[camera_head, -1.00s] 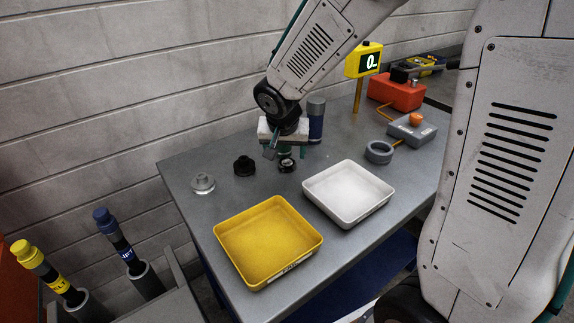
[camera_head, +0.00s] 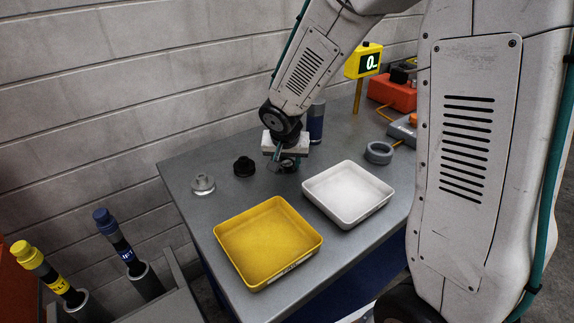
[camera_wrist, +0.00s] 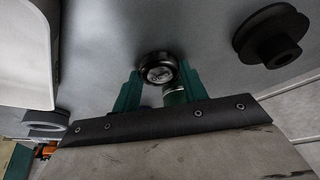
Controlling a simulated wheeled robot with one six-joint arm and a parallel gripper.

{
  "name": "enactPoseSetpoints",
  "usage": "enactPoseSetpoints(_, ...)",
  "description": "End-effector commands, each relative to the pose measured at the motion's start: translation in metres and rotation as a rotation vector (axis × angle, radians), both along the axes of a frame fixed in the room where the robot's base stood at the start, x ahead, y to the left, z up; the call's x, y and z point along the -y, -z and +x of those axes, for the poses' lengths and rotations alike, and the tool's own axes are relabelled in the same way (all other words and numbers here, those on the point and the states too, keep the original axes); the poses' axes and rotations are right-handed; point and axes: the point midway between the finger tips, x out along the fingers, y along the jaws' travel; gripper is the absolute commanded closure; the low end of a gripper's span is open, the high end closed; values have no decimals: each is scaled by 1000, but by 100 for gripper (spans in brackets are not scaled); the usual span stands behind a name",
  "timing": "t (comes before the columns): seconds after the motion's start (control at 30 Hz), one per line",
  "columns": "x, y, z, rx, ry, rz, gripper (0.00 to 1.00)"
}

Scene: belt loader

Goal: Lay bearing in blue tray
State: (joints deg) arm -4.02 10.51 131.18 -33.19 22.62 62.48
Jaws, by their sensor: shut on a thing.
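My gripper (camera_head: 284,158) is low over the far middle of the grey table, behind the trays. In the wrist view its green fingers (camera_wrist: 159,84) are shut on a small round dark part with a silvery centre, which looks like the bearing (camera_wrist: 158,70). In the head view the bearing is largely hidden by the gripper, and I cannot tell if it touches the table. No blue tray shows. The trays in view are a yellow tray (camera_head: 231,268) and a white tray (camera_head: 345,222), both empty.
A black stepped part (camera_head: 244,167) and a clear-grey flanged part (camera_head: 203,184) stand left of my gripper. A grey-blue cylinder (camera_head: 316,122) stands close behind it. A grey ring (camera_head: 379,152) lies beyond the white tray. Bare table lies between gripper and trays.

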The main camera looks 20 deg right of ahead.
Motion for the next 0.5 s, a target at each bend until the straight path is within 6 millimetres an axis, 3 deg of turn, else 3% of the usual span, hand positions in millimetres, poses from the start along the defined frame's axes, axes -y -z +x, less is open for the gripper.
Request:
enactPoseSetpoints(0.27, 0, -8, 1, 3, 1, 0, 86)
enactPoseSetpoints(0.37, 0, -20, 1, 5, 1, -1, 86)
enactPoseSetpoints(0.5, 0, -50, 1, 8, 1, 0, 86)
